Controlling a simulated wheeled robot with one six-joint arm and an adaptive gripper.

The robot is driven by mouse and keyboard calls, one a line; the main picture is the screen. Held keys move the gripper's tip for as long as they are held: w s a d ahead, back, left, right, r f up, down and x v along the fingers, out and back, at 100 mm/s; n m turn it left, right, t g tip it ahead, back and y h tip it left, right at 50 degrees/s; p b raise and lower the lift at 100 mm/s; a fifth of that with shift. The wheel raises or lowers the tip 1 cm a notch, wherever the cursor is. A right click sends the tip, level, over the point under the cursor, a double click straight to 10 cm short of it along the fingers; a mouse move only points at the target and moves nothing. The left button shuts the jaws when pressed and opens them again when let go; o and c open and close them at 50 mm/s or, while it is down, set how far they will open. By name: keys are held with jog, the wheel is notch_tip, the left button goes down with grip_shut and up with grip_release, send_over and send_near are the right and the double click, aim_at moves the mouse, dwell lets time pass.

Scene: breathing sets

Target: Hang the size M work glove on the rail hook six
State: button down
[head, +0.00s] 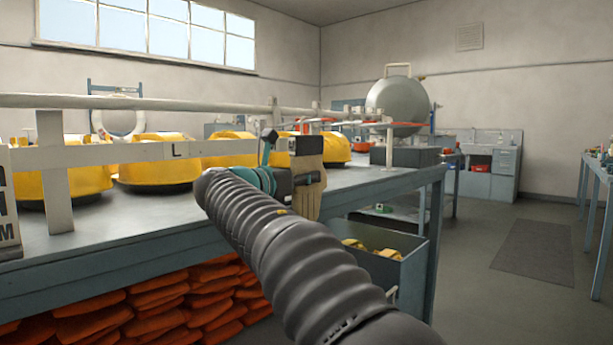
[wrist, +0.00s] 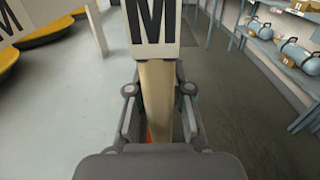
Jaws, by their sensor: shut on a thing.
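The tan work glove (head: 309,172) hangs at the bench's front edge in the head view, partly hidden by my gripper (head: 290,182). In the wrist view my gripper (wrist: 158,104) is shut on the tan glove (wrist: 157,88), which stands between the two fingers. A white plate with a black M (wrist: 153,25) shows right at the glove's upper end; I cannot tell whether it is fixed to it. The white rail (head: 105,156) runs along the bench beside my gripper and carries an L. I cannot make out hook six.
Yellow cases (head: 150,172) stand on the blue-grey bench (head: 110,235) behind the rail. Orange packs (head: 160,300) fill the space beneath it. A grey bin (head: 395,275) with yellow items stands under the bench's right part. The floor (head: 470,290) to the right is open.

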dwell(0.3)
jog(key=c, duration=1)
grip_release()
